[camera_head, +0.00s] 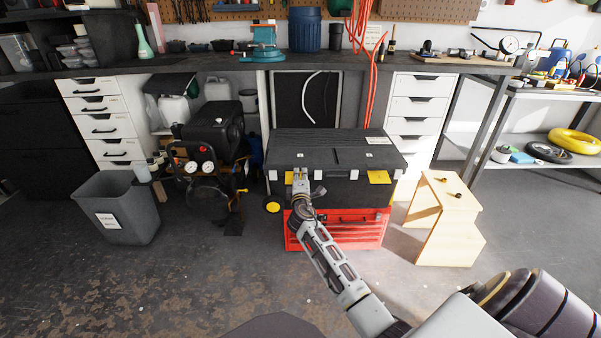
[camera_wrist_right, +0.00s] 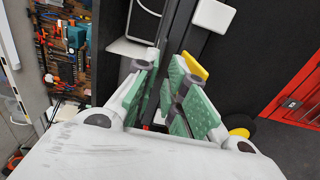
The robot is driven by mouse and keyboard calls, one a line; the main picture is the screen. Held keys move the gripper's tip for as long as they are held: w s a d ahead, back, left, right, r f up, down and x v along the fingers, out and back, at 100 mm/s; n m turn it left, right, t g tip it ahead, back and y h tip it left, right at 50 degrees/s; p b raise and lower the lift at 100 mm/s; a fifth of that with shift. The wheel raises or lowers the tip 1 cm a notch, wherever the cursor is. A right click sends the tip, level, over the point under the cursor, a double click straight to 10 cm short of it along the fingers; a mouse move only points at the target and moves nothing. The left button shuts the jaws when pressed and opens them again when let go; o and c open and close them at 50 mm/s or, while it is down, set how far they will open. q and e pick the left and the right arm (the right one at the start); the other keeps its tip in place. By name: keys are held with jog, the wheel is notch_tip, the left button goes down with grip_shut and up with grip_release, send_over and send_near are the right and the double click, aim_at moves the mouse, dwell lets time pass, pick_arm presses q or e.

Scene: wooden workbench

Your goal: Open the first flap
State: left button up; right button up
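A black toolbox (camera_head: 335,147) with a dark lid stands on a red drawer unit. On its front edge are two yellow flaps: the left one (camera_head: 289,178) is partly hidden by my gripper, and the right one (camera_head: 379,177) is clear. My right gripper (camera_head: 301,178) is at the toolbox front, beside the left yellow flap. In the right wrist view its green-padded fingers (camera_wrist_right: 168,82) are apart with nothing visibly held between them. A yellow piece (camera_wrist_right: 195,65) shows just behind the tip of one finger; contact cannot be told. My left gripper is out of view.
The red drawer unit (camera_head: 345,228) is below the toolbox. A wooden step stool (camera_head: 447,220) stands to its right, a black compressor (camera_head: 208,140) and a grey bin (camera_head: 118,210) to its left. The workbench (camera_head: 200,63) runs behind. The floor in front is open.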

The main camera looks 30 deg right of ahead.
jog(key=shift+b+x, duration=0.5)
jog(key=shift+x, duration=1.5)
grip_shut()
